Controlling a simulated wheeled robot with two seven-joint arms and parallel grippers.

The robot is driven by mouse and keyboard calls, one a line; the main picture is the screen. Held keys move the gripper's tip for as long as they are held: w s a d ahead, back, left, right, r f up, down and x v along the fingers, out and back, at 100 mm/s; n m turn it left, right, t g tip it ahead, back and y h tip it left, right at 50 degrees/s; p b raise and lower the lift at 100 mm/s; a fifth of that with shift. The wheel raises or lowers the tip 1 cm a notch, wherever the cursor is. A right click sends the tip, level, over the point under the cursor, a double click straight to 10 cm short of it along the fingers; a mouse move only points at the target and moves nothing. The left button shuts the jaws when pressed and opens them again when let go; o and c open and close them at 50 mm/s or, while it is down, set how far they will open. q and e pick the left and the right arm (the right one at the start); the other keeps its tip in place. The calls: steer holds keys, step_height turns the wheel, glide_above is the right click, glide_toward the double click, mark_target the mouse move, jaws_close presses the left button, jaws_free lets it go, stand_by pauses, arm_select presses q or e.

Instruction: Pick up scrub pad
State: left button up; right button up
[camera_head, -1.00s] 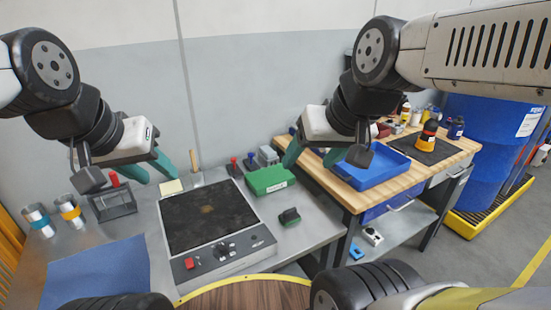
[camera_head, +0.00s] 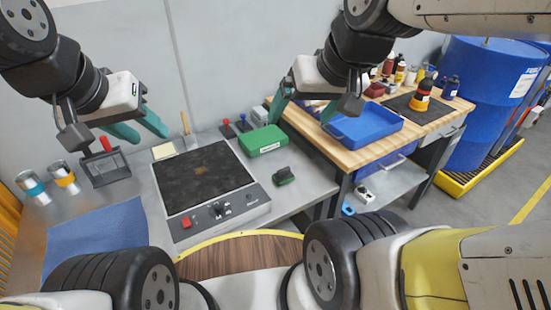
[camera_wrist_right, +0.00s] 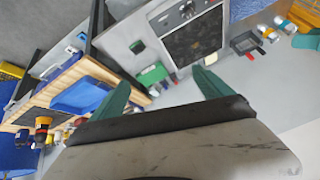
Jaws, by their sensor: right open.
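A small dark green and black block (camera_head: 284,176), which looks like the scrub pad, lies on the grey metal bench right of the hot plate. It also shows small in the right wrist view (camera_wrist_right: 137,46). My right gripper (camera_head: 302,119) is open and empty, above and beyond the pad in the head view, near the green box. Its two teal fingers stand wide apart in the right wrist view (camera_wrist_right: 161,80). My left gripper (camera_head: 150,138) is open and empty above the back left of the bench. Neither gripper touches the pad.
The hot plate (camera_head: 197,177) stands left of the pad, and a green box (camera_head: 263,141) lies behind it. A wooden bench with a blue tray (camera_head: 365,126) is to the right. Cans, a blue mat (camera_head: 96,238) and a black rack (camera_head: 104,168) are at left.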

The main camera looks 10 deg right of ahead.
steer(key=w+f+n+g, duration=0.1)
steer(key=w+f, duration=0.1)
steer(key=w, duration=0.3)
steer(key=w+f+g, duration=0.1)
steer(key=w+f, duration=0.2)
steer(key=w, duration=0.1)
steer(key=n+g+h, duration=0.2)
steer(key=g, duration=0.2)
glide_above(284, 170)
step_height(284, 170, down, 24)
step_height(284, 170, down, 8)
steer(key=shift+f, duration=0.2)
steer(key=c, duration=1.6)
step_height(284, 170, up, 10)
steer(key=shift+r, duration=0.1)
